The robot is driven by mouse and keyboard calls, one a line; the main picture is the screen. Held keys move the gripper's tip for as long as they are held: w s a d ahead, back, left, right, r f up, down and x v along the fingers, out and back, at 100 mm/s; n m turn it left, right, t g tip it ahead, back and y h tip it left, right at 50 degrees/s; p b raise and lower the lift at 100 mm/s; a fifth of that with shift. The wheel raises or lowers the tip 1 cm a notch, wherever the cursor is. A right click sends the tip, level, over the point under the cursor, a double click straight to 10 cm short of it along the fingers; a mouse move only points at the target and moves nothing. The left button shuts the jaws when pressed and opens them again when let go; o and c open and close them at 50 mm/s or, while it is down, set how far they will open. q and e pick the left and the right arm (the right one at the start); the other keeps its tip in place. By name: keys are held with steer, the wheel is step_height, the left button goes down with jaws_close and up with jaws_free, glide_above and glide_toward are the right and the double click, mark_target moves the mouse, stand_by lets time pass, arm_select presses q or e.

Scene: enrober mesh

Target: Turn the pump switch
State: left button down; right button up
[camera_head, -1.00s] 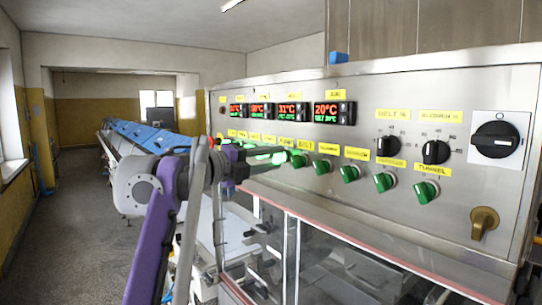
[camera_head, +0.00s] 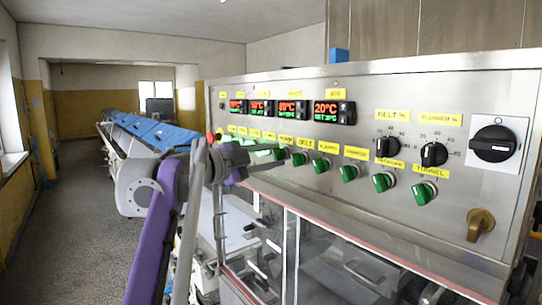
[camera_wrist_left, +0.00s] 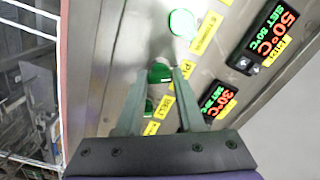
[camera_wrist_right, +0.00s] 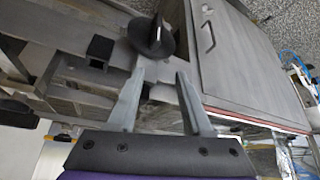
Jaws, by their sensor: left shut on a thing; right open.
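The steel control panel (camera_head: 400,90) has a row of green switches with yellow labels. My left gripper (camera_wrist_left: 158,76) is at one green switch (camera_wrist_left: 160,72) and is shut on it, a finger on either side. In the head view the left gripper (camera_head: 262,156) reaches the left part of the row, and its wrist and fingers partly hide the switches there. I cannot read the held switch's label clearly. My right gripper (camera_wrist_right: 160,75) is open and empty in the right wrist view, and out of the head view.
Black dials (camera_head: 388,147), a large black rotary switch (camera_head: 494,143) and a brass knob (camera_head: 480,224) sit on the panel's right. Temperature displays (camera_head: 333,113) are above the switches. Clear covers (camera_head: 345,265) lie below. A grey cabinet door (camera_wrist_right: 245,65) shows near the right gripper.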

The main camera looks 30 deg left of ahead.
arm_select(q)
steer(key=shift+n, duration=0.4)
steer(key=c, duration=0.5)
jaws_free()
steer(key=b+v, duration=0.1)
steer(key=v, duration=0.9)
steer(key=shift+s+a, duration=0.15)
steer(key=shift+s, duration=0.25)
arm_select(e)
steer(key=shift+s+f, duration=0.25)
steer(key=shift+f, duration=0.25)
steer(key=shift+s+f, duration=0.2)
steer(key=shift+f, duration=0.25)
